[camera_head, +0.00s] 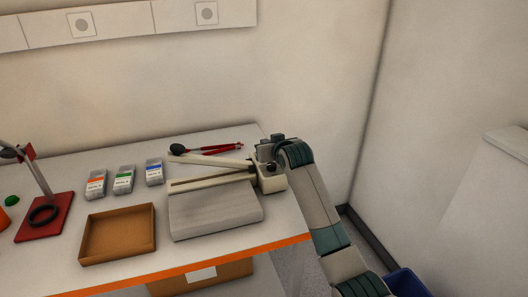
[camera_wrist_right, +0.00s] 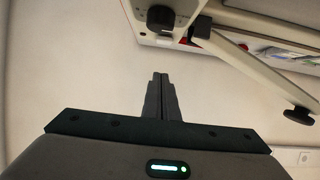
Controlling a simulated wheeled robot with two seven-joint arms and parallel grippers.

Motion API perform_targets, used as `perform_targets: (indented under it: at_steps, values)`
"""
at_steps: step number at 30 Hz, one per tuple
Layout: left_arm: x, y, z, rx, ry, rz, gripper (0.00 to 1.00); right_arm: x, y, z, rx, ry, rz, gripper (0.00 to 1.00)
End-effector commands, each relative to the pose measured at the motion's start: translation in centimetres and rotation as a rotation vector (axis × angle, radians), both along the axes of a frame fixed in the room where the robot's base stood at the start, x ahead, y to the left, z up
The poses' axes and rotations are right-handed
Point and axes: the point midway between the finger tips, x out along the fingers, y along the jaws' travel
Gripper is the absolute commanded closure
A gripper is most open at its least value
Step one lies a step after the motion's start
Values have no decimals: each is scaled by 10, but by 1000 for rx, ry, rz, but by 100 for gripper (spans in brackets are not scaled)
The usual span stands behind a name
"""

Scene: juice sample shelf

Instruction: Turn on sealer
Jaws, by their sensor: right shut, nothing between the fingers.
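The sealer (camera_head: 213,210) is a beige bar with a raised lever arm and a grey platform in front, at the right end of the table. The lever's black end knob (camera_head: 176,149) points left; it also shows in the wrist view (camera_wrist_right: 298,114). A black round dial (camera_wrist_right: 160,18) sits on the sealer's end face in the right wrist view. My right gripper (camera_wrist_right: 161,78) is shut and empty, its fingertips pointing toward the dial with a visible gap. In the head view my right gripper (camera_head: 272,147) is at the sealer's right end, partly hiding it. My left gripper is not in view.
Three pouches with orange (camera_head: 96,184), green (camera_head: 124,179) and blue (camera_head: 154,172) labels stand left of the sealer. A brown tray (camera_head: 82,248) lies in front of them. A red-based stand (camera_head: 55,228) is at left. A red tool (camera_head: 222,149) lies behind the sealer. A wall is close behind.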

Motion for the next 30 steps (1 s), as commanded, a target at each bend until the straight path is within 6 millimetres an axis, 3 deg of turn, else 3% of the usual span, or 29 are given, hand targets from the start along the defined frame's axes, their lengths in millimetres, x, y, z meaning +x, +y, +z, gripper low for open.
perform_targets:
  at_steps: [9, 18, 30]
  values:
    - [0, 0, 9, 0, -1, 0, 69, 30, 10, -12, -1, 2, 0, 100]
    - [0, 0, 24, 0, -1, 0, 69, 24, 7, -47, -1, 2, 0, 100]
    - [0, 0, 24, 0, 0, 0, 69, 23, 7, -52, 0, 0, 0, 100]
